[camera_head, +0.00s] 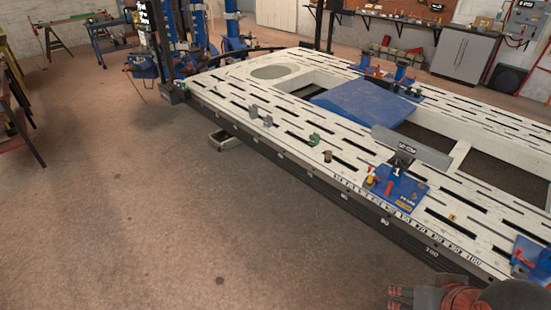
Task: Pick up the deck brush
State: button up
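I cannot make out a deck brush for certain in the head view. Small items lie on the white slotted frame bench (225,93): two grey upright brackets, a green clamp-like piece (314,139) and a small brown piece (327,156). None clearly shows bristles or a handle. A dark and reddish part of my arm, with what seems to be my gripper (398,293), shows at the bottom right edge, in front of the bench. The frame cuts it off, and its fingers cannot be told apart. I see nothing held there.
A blue clamp stand (400,190) with a grey labelled bar (410,147) stands on the bench's near side. A blue plate (365,103) fills part of its opening. Blue equipment stands at the back left. The brown floor (150,220) left of the bench is mostly clear.

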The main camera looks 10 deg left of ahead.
aim_at(328, 157)
jog(key=u, duration=0.2)
jog(key=i+j+u, duration=0.1)
jog(key=i+j, duration=0.15)
jog(key=i, duration=0.55)
jog(key=i+j, duration=0.2)
jog(key=i, duration=0.6)
jog(key=i+j+u, duration=0.15)
jog(key=i, duration=0.65)
jog(key=i+j, duration=0.2)
jog(key=i, duration=0.6)
jog(key=j+u, duration=0.05)
